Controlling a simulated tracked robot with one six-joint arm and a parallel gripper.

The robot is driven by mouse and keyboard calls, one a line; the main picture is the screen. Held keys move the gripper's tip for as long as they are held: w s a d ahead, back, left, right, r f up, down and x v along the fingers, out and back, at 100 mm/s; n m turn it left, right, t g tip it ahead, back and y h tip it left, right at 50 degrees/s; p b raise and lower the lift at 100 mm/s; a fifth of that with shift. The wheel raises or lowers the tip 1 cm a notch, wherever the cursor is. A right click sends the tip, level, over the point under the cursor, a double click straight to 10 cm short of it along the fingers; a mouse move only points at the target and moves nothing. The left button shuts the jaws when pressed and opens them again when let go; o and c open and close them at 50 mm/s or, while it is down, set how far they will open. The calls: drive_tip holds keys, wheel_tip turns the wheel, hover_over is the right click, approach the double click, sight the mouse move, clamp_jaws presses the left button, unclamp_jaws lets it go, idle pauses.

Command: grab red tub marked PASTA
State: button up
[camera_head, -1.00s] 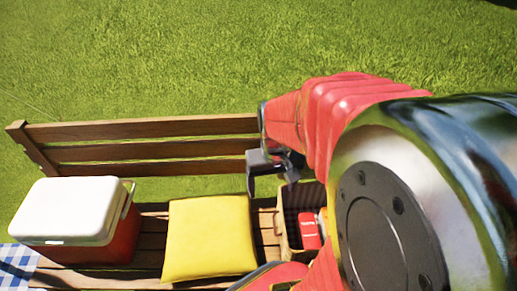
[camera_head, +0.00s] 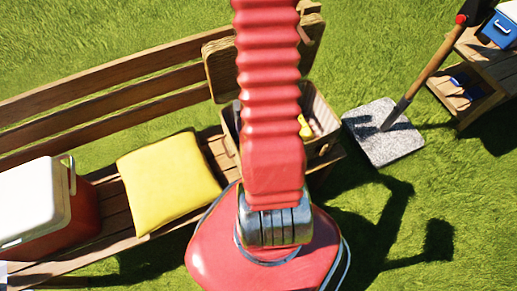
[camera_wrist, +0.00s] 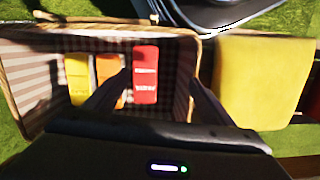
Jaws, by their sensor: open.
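A red tub (camera_wrist: 145,74) with white lettering lies in a wicker basket (camera_wrist: 46,125) with a striped lining, in the wrist view. The lettering is too small to read surely. My gripper (camera_wrist: 160,78) is open, its dark fingers reaching over the basket on either side of the red tub in the picture. I cannot tell how far above the tub the fingertips are. No contact shows. In the head view my arm hides the gripper and the red tub. Part of the basket (camera_head: 328,112) shows to the arm's right.
A yellow tub (camera_wrist: 77,80) and an orange tub (camera_wrist: 109,78) lie left of the red one. A yellow cushion (camera_head: 168,182) and a white-lidded cooler (camera_head: 28,200) sit on the wooden bench (camera_head: 95,88). The basket's raised lid (camera_head: 220,70) stands behind it.

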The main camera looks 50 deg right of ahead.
drive_tip(key=w+d+f+n+t+h, duration=0.1)
drive_tip(key=d+f, duration=0.3)
drive_tip(key=shift+w+d+f, duration=0.2)
drive_tip(key=shift+f, duration=0.1)
drive_tip(key=shift+f, duration=0.1)
drive_tip(key=shift+f, duration=4.2)
drive_tip(key=shift+f, duration=2.6)
drive_tip(key=shift+c, duration=0.6)
